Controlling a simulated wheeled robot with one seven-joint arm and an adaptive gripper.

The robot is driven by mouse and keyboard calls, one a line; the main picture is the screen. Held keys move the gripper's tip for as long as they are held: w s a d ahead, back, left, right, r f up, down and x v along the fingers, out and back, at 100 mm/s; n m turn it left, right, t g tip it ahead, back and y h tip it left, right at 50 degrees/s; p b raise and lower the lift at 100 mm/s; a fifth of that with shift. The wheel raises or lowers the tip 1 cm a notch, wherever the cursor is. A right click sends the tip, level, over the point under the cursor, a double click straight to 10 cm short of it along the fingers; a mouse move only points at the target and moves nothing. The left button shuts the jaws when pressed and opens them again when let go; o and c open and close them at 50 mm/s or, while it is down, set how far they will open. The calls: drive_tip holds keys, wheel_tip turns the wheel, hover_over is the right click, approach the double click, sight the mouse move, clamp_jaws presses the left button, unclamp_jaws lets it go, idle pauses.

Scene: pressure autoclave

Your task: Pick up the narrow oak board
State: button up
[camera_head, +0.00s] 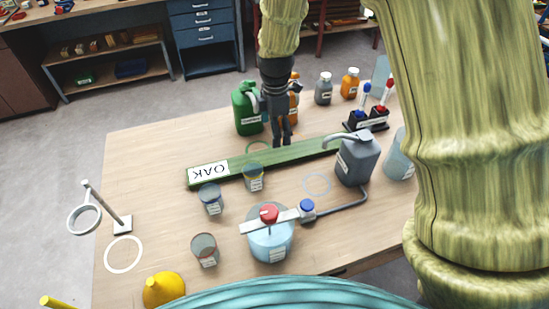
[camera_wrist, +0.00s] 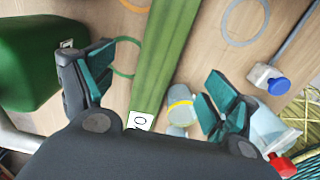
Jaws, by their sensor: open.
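The narrow oak board (camera_head: 230,166) is a long green strip with a white label reading OAK at its left end. It lies across the middle of the table, running up to the right. In the wrist view the green board (camera_wrist: 168,50) runs between the two fingers, with part of its label at the lower edge. My gripper (camera_head: 281,143) is open over the board, right of the label. The wrist view shows its fingers (camera_wrist: 158,90) spread on either side of the board, with nothing between the pads gripped. Whether the fingertips reach board height is unclear.
A green jug (camera_head: 247,108) stands close behind the board, and a grey can (camera_head: 357,160) stands by its right part. Small jars (camera_head: 253,178) (camera_head: 211,198) stand just in front. A blue vessel with a red knob (camera_head: 270,240) is nearer. The table's left side is fairly clear.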

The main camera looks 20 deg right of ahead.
drive_tip(key=p, duration=0.1)
hover_over(275, 155)
drive_tip(key=shift+w+f, duration=0.15)
drive_tip(key=shift+f, duration=2.5)
drive_tip(key=shift+f+p, duration=1.45)
drive_tip(key=shift+f, duration=1.25)
drive_tip(key=shift+c, duration=0.5)
drive_tip(key=c, duration=1.8)
drive_tip(key=shift+o, duration=0.2)
drive_tip(key=shift+r, duration=0.1)
drive_tip(key=shift+r, duration=0.1)
